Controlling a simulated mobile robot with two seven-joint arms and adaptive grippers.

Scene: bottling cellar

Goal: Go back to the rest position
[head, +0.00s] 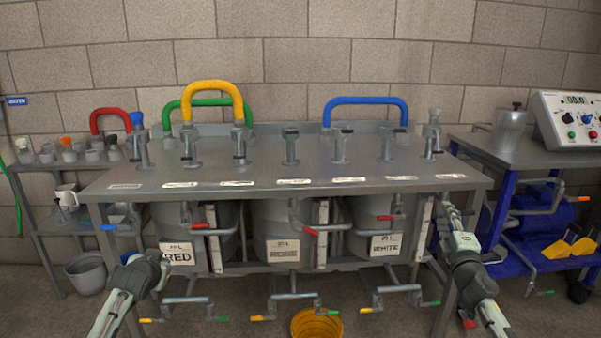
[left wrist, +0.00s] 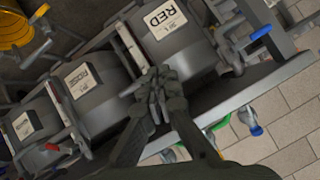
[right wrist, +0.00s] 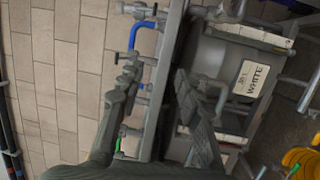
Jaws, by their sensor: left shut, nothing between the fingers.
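My left gripper (left wrist: 158,80) is shut and empty in the left wrist view. Its fingertips are together in front of the grey bench and the vessel labelled RED (left wrist: 172,38). In the head view my left arm comes in at lower left, and its fingers are hard to make out. My right gripper (right wrist: 157,80) is open in the right wrist view, with a wide empty gap between its fingers. In the head view my right arm reaches up at the right front of the bench (head: 330,185), beside the vessel labelled WHITE (head: 385,246).
Coloured hoses, yellow (head: 212,86) and blue (head: 365,101), arch over the bench. Valves with coloured levers stick out below its front. A yellow bucket (head: 316,324) stands on the floor at the front. A blue cart (head: 530,262) is at right and a grey bucket (head: 88,272) at left.

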